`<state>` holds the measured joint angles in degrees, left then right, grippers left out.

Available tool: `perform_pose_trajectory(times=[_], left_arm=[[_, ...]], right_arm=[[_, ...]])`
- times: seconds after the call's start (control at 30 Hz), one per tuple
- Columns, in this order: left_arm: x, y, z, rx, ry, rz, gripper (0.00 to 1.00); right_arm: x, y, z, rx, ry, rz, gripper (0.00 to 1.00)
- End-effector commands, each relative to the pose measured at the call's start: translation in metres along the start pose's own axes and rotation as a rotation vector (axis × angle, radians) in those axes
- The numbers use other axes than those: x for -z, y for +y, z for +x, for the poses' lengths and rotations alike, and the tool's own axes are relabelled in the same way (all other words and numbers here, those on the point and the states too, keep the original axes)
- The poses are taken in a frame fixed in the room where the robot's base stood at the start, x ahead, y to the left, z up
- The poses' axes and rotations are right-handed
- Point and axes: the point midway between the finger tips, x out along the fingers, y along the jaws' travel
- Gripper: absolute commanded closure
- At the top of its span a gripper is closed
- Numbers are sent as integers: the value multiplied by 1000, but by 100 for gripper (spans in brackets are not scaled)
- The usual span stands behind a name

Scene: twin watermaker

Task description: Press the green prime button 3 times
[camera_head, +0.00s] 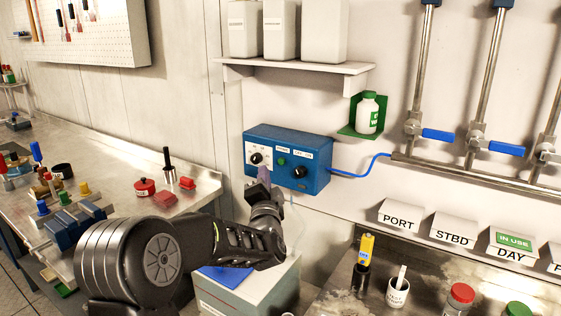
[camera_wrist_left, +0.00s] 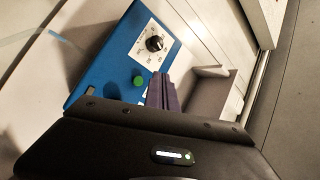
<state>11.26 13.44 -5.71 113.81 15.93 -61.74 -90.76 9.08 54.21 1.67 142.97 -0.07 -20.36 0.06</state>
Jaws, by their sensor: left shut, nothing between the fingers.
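The blue control box (camera_head: 316,180) is fixed to the wall. The small green button (camera_head: 281,161) is on its front, between a white dial plate with a black knob (camera_head: 256,158) and a second black knob (camera_head: 299,172). In the left wrist view the round green button (camera_wrist_left: 139,82) shows clear of the fingers, below the dial (camera_wrist_left: 155,43). My left gripper (camera_head: 264,174) is shut and empty, its fingertips just below and left of the button in the head view. In the wrist view the fingers (camera_wrist_left: 164,92) are right beside the button. I cannot tell whether they touch the box.
A shelf (camera_head: 290,66) with white containers is above the box, and a green bracket holds a white bottle (camera_head: 367,113). A blue cable (camera_head: 360,171) leaves the box's right side. A grey cabinet (camera_head: 244,297) stands below. Cluttered benches flank my arm.

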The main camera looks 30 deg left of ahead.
Motion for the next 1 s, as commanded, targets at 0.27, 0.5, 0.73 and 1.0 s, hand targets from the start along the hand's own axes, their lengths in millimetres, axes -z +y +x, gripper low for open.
perform_pose_trajectory(times=[0.27, 0.5, 0.73, 1.0], left_arm=[[15, 15, 27, -1, 0, -1, 100], [19, 20, 36, 0, 0, 0, 100], [19, 20, 36, 0, -1, 0, 100], [19, 20, 36, 0, -1, 0, 100]], right_arm=[[0, -2, -5, 0, -1, 0, 100], [0, -2, -5, 0, -1, 0, 100], [0, -2, -5, 0, -1, 0, 100], [0, -2, -5, 0, -1, 0, 100]])
